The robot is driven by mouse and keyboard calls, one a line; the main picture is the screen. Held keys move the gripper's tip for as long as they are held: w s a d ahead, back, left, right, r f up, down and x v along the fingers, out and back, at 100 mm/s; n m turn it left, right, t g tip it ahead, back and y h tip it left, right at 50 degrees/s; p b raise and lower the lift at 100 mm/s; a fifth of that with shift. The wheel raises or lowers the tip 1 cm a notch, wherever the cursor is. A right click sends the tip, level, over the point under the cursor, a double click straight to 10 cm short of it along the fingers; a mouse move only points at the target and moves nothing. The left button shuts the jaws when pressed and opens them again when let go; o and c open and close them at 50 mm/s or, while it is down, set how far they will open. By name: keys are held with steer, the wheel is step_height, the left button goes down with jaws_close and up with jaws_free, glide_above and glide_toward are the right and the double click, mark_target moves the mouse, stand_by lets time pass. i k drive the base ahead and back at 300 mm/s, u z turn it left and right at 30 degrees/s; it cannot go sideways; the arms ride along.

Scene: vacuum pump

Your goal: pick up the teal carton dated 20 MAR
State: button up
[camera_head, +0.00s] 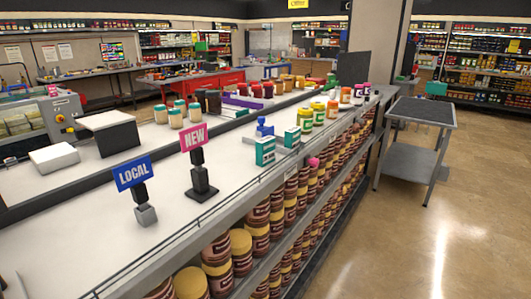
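The print on both is too small to read, so I cannot tell which one is dated 20 MAR. A small blue item (263,128) on a pale base stands behind the teal carton. My gripper is not in view.
A blue LOCAL sign (133,174) and a pink NEW sign (194,138) stand on the counter to the left. Jars with yellow lids (318,113) stand beyond the cartons. A thin rail runs along the front edge. Brown jars (241,250) fill shelves below. The right floor is open past a grey cart (421,113).

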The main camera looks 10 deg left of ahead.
mark_target(264, 147)
steer(key=i, duration=0.95)
